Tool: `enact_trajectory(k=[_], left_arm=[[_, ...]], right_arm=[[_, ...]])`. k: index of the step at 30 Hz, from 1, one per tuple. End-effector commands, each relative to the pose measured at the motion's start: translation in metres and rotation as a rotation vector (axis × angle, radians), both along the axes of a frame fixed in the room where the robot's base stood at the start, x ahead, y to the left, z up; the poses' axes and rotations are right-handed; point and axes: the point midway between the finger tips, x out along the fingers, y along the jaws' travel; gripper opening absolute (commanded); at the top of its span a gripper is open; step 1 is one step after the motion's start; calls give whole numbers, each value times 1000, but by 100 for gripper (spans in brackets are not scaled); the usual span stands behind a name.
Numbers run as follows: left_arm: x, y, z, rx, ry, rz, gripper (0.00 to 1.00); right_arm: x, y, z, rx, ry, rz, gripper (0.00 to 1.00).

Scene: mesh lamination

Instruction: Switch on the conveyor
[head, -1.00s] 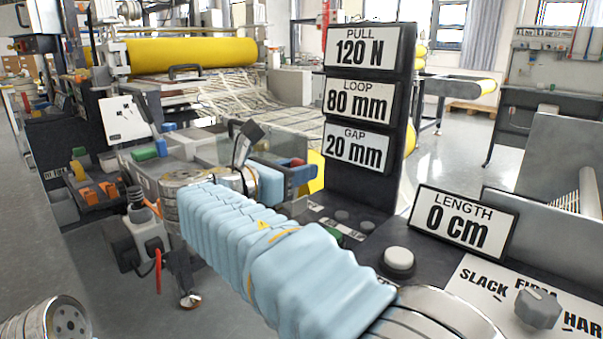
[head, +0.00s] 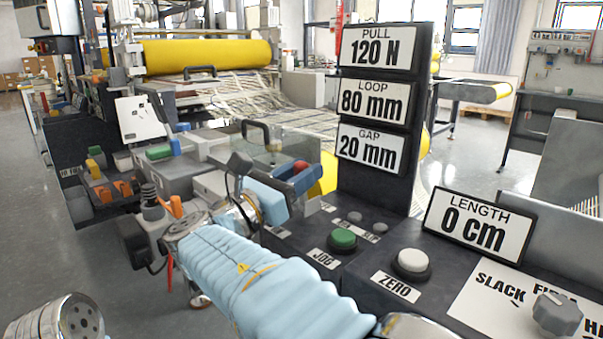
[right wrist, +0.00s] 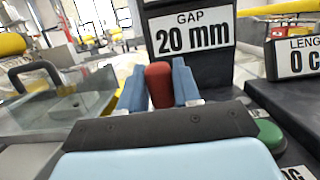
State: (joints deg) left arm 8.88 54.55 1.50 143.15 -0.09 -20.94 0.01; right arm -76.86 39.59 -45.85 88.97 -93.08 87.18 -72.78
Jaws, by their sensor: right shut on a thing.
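My right gripper (head: 292,180) reaches over the dark control panel (head: 300,236), left of the sign post. It is shut on a red knob (head: 300,167). In the right wrist view the red knob (right wrist: 159,85) stands between the two blue fingers (right wrist: 160,88), below the GAP sign. What the knob is fixed to is hidden by the gripper. A pale mesh web (head: 290,116) runs out from under a yellow roller (head: 205,56) behind. My left gripper is not in view.
A green JOG button (head: 343,238) and a white ZERO button (head: 411,263) sit on the panel right of my forearm. A dial (head: 556,314) and the LENGTH sign (head: 466,229) are further right. The dark sign post (head: 424,110) rises close to my gripper.

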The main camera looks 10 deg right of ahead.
Motion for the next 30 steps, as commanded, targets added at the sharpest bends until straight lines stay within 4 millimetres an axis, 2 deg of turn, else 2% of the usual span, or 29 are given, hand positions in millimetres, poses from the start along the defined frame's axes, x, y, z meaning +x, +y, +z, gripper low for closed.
enact_trajectory(k=[2,3,7,14,18,23,30], left_arm=[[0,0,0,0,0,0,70],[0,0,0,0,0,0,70],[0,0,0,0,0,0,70],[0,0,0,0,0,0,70],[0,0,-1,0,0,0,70],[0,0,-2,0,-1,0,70],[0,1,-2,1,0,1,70]], right_arm=[[0,0,0,0,0,1,0],[0,0,0,1,1,1,35],[0,0,0,1,1,1,53],[0,0,0,1,1,0,53],[-4,7,-2,0,1,3,53],[-22,30,-9,-1,1,4,53],[-58,76,-22,0,0,3,53]])
